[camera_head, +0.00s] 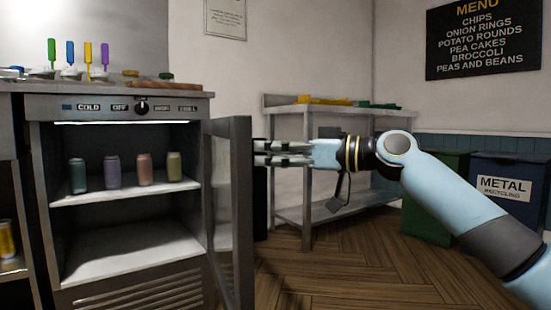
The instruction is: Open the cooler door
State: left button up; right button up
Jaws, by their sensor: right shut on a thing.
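The cooler (120,106) stands at the left, under the counter, with its lit inside in view. Its glass door (241,215) with a grey frame stands swung open on the right side, seen nearly edge-on. Several cans (112,172) stand upright on the upper shelf. My right gripper (262,153) reaches in from the right to the outer side of the door, at its upper part. Its fingers are shut on the door's handle, which is mostly hidden between the fingers and the door frame. My left gripper is not in view.
A metal side table (308,110) with yellow and green items stands behind my right arm. A green bin (434,198) and a blue metal recycling bin (510,185) stand at the right. Wooden floor (340,265) in front is clear.

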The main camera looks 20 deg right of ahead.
notch_tip(320, 180, up, 9)
jog(key=shift+w, duration=0.1)
jog(key=shift+a+f, duration=0.1)
jog(key=shift+f, duration=0.05)
dwell(0.4)
